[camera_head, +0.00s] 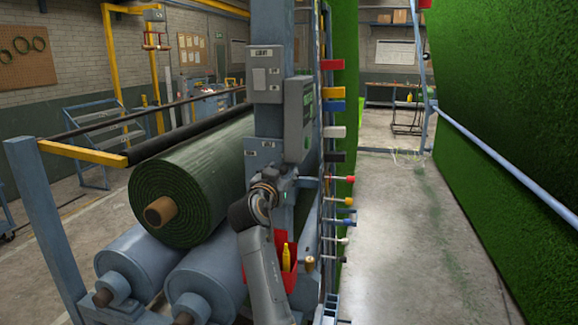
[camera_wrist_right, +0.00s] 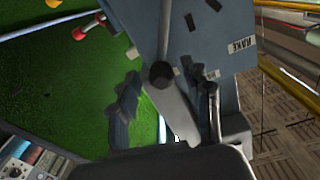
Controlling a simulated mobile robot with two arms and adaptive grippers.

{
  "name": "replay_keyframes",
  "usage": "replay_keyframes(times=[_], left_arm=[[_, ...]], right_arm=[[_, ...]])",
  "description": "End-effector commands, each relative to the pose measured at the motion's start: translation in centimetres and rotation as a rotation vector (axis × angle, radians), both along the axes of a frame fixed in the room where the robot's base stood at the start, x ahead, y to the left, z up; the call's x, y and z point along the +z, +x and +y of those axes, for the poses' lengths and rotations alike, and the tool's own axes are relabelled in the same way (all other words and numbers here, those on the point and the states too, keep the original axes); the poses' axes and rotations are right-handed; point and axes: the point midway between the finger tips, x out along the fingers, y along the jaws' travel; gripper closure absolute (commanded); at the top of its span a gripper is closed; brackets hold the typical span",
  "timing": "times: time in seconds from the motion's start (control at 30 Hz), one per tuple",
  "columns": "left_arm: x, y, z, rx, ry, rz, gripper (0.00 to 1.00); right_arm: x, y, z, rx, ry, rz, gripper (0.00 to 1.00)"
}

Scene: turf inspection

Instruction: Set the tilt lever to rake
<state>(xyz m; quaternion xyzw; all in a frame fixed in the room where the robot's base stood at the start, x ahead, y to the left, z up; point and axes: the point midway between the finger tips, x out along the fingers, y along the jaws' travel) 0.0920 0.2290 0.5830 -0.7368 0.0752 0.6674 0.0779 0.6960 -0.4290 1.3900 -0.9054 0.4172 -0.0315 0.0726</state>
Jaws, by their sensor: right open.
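My right gripper (camera_head: 287,186) is at the blue-grey post (camera_head: 268,112) in the head view, below a grey control box. In the right wrist view its two fingers (camera_wrist_right: 169,84) stand apart, one on each side of a lever with a round black knob (camera_wrist_right: 162,75). The knob shows between the fingers, with a gap to each; contact cannot be made out. A white label reading RAKE (camera_wrist_right: 241,46) is on the post plate to the right of the knob. A smaller label (camera_wrist_right: 211,75) is partly hidden by the right finger. My left gripper is not in view.
A green turf roll (camera_head: 190,180) lies on blue rollers (camera_head: 140,258) left of the post. A red holder with a yellow bottle (camera_head: 286,257) hangs below my gripper. Coloured handles (camera_head: 337,201) stick out right of the post. The floor aisle (camera_head: 400,230) on the right is clear.

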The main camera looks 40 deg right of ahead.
Motion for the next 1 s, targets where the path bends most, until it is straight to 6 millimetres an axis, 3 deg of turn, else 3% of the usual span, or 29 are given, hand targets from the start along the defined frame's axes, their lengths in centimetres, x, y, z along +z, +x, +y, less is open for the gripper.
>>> replay_keyframes(times=[0.37,0.63,1.0], left_arm=[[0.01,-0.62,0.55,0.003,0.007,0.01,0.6],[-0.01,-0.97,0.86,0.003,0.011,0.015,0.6],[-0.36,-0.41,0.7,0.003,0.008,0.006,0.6]], right_arm=[[-0.04,0.01,0.21,0.0,0.0,0.0,0.51],[-0.03,0.01,0.18,0.0,0.0,0.0,1.0],[-0.01,0.6,0.21,-0.001,-0.01,0.012,1.0]])
